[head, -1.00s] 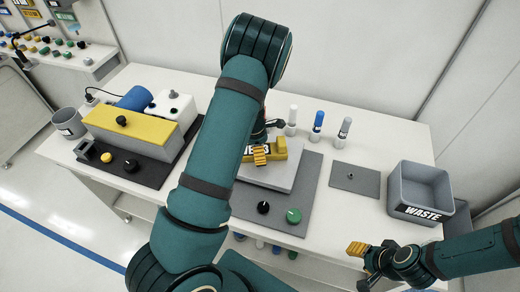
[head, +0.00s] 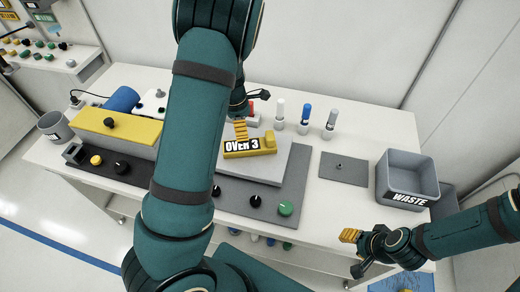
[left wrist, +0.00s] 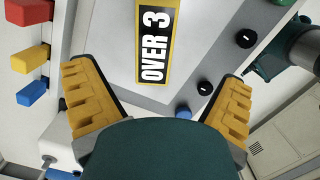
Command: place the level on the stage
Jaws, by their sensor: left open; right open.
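A yellow block labelled OVER 3 (head: 262,148), which looks like the level, rests on the raised light grey plate of the stage (head: 281,172). The label also shows in the left wrist view (left wrist: 155,45). My left gripper (head: 250,116) is open and empty, just behind and above the block in the head view; the arm hides part of it. In the left wrist view its two yellow fingers (left wrist: 160,95) are spread wide, with the block beyond and between them. My right gripper (head: 356,252) is open and empty off the table's front right.
A grey WASTE bin (head: 408,180) stands at the right. A grey pad (head: 344,169) lies beside it. Several capped bottles (head: 305,120) stand behind the stage. A yellow-topped machine (head: 112,128) fills the left. Black and green knobs (head: 286,208) front the stage.

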